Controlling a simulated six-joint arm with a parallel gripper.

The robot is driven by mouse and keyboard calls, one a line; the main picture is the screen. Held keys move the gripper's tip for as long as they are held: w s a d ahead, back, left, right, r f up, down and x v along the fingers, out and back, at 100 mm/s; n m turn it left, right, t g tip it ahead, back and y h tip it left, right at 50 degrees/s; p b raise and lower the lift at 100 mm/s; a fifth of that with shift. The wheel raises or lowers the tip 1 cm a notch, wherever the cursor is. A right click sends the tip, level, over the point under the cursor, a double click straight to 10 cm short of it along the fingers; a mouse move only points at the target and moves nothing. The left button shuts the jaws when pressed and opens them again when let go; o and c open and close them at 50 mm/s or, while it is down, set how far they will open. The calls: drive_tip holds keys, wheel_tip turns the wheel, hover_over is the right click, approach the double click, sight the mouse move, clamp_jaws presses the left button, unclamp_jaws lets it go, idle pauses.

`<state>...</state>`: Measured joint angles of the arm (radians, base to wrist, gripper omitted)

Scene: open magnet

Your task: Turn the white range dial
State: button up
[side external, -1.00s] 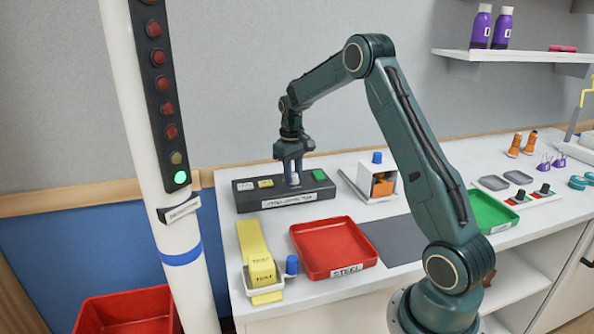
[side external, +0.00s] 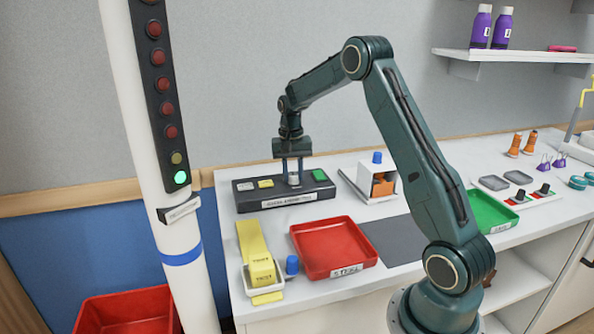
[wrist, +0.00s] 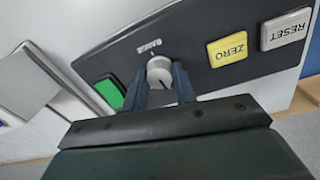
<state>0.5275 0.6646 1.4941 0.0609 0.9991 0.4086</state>
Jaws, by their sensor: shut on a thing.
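The white range dial (wrist: 159,71) is a small round knob with a dark pointer line, on the dark control box (side external: 250,202). It also shows in the side view (side external: 293,180), between the fingers. My gripper (wrist: 160,80) points down at the box with one finger on each side of the dial, shut on it. In the side view, my gripper (side external: 293,172) stands over the right half of the box. The box also carries a green button (wrist: 111,93), a yellow ZERO button (wrist: 228,49) and a pale RESET button (wrist: 287,29).
A red tray (side external: 335,248) labelled STEEL lies in front of the box. A white holder with a blue knob (side external: 377,158) stands to its right. Yellow test pieces (side external: 255,250) and a blue knob (side external: 292,265) are at front left. A green tray (side external: 492,212) is at right.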

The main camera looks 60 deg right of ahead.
sight(291, 175)
drive_tip(key=shift+m, duration=0.5)
drive_tip(key=o, duration=1)
drive_tip(key=shift+r, duration=0.2)
wheel_tip(291, 175, up, 14)
drive_tip(key=shift+w+f, duration=0.25)
drive_tip(key=shift+a, duration=0.1)
